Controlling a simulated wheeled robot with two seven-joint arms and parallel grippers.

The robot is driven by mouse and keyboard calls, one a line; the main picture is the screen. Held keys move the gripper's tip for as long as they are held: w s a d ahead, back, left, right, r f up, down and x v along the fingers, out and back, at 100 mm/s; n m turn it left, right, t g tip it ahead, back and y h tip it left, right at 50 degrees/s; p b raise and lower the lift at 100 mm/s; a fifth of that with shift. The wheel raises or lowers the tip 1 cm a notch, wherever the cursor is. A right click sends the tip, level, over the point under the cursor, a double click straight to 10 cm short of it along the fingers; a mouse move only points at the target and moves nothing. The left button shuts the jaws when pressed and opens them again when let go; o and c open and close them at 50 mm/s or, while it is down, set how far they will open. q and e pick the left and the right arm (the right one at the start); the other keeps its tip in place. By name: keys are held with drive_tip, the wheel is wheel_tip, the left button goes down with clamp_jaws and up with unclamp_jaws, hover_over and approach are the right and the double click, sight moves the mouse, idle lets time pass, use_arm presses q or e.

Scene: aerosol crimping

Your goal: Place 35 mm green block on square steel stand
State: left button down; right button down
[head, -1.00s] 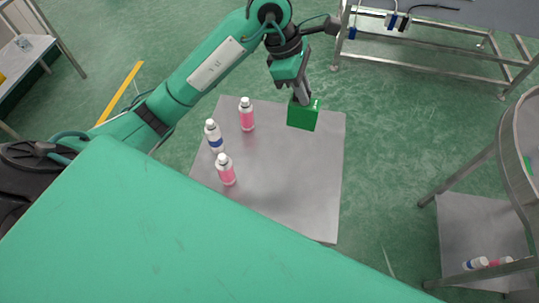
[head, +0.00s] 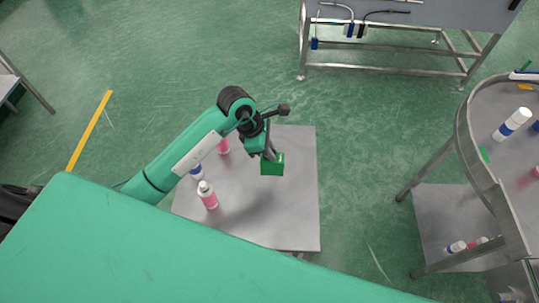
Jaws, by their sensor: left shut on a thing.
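The green block (head: 272,167) shows in the head view over the upper right part of the square steel stand (head: 285,225). My left gripper (head: 271,154) is shut on the block from above. I cannot tell whether the block touches the stand top or hangs just above it. My left arm reaches in from the left and partly covers the bottles on the stand. My right gripper is not in view.
Pink-banded bottles (head: 208,195) and a blue-banded bottle (head: 196,173) stand on the stand's left side. A round steel table (head: 463,135) with bottles is at right. A steel bench (head: 400,68) stands at the back. The stand's right front is clear.

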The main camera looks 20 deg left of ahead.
use_arm(q)
wheel_tip(320, 180, down, 4)
drive_tip(key=shift+r+p, duration=0.1)
drive_tip(key=shift+p, duration=0.65)
drive_tip(key=shift+f, duration=0.6)
drive_tip(key=shift+f, duration=0.15)
drive_tip(key=c, duration=1.9)
unclamp_jaws()
drive_tip(key=shift+f, duration=0.1)
drive_tip(key=o, duration=0.4)
drive_tip(key=shift+o, duration=0.2)
